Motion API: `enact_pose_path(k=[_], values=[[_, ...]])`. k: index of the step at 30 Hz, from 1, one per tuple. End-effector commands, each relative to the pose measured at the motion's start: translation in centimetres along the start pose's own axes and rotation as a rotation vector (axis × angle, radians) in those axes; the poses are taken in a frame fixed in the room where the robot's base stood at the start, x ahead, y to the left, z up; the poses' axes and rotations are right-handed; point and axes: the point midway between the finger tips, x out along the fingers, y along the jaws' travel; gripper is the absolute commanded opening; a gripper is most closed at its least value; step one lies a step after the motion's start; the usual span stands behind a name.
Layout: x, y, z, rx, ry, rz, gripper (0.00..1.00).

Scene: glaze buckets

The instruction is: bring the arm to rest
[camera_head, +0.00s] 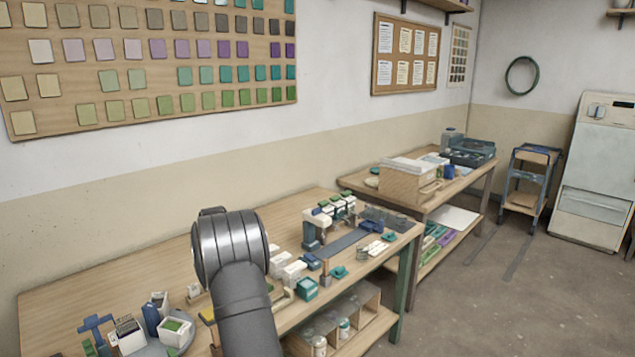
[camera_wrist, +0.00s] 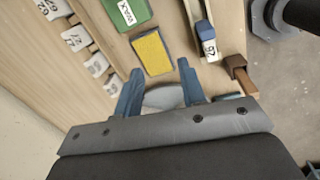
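In the wrist view my gripper (camera_wrist: 159,85) shows as two blue fingers standing well apart. Nothing is seen pinched between them. A pale rounded surface (camera_wrist: 163,98) shows beyond the gap; I cannot tell what it is. My arm (camera_head: 235,265) rises in front of the near workbench (camera_head: 100,265) in the head view and hides part of its top. The gripper itself does not show there.
The wrist view shows a yellow block (camera_wrist: 152,53), a green block labelled WAX (camera_wrist: 127,12), a blue piece with a white tag (camera_wrist: 207,38) and several numbered white pieces. In the head view, a white container (camera_head: 174,331) and a blue stand (camera_head: 96,326) are left of my arm; a teal box (camera_head: 306,288) is right.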

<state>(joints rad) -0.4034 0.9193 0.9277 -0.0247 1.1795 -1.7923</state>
Motion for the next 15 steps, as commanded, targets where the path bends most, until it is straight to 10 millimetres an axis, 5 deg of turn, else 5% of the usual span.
enact_pose_path(k=[9, 15], values=[[0.2, 0.2, 0.2, -0.156, 0.058, -0.106, 0.37], [-0.7, -2.3, 2.7, -0.151, 0.057, -0.105, 0.37]])
